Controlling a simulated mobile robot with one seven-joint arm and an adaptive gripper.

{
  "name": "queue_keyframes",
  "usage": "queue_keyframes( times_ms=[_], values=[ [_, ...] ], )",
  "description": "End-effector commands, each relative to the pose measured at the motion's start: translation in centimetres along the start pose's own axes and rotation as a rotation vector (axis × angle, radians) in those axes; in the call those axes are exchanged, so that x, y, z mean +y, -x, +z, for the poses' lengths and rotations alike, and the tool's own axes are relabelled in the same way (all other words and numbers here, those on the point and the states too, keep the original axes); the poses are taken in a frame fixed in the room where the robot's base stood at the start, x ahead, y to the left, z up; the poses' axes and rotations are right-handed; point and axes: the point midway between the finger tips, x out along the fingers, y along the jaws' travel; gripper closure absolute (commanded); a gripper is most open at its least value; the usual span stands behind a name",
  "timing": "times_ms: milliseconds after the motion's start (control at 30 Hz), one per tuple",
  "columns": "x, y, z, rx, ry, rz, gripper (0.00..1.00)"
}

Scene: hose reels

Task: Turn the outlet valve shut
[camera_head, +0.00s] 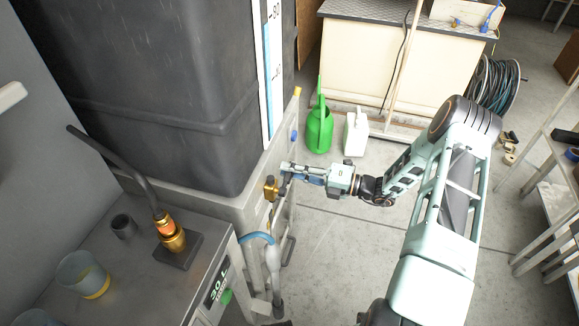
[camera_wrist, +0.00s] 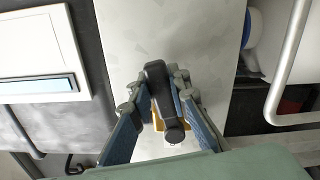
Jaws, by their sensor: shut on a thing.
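The outlet valve (camera_head: 270,187) is a brass fitting on the front of the pale panel below the large dark tank. In the wrist view its dark lever handle (camera_wrist: 158,85) stands between my fingers, with a little yellow brass showing behind it. My gripper (camera_head: 288,172) reaches in from the right, at the valve. In the wrist view my gripper (camera_wrist: 157,95) has one blue-padded finger on each side of the handle, shut on it. The contact faces and most of the valve body are hidden in that view.
A metal bench (camera_head: 150,285) with a brass nozzle (camera_head: 170,235) is at the left. A green watering can (camera_head: 319,128) and a white jug (camera_head: 355,132) stand on the floor behind my arm. The floor in front is clear.

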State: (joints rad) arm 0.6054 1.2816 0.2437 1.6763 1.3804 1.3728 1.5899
Motion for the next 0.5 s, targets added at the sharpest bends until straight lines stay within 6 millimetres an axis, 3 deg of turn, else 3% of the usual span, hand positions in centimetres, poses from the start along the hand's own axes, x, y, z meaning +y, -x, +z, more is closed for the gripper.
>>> queue_keyframes(
  times_ms=[500],
  values=[
    [-1.7,0.1,-0.3,0.001,-0.216,-0.003,1.0]
  ],
)
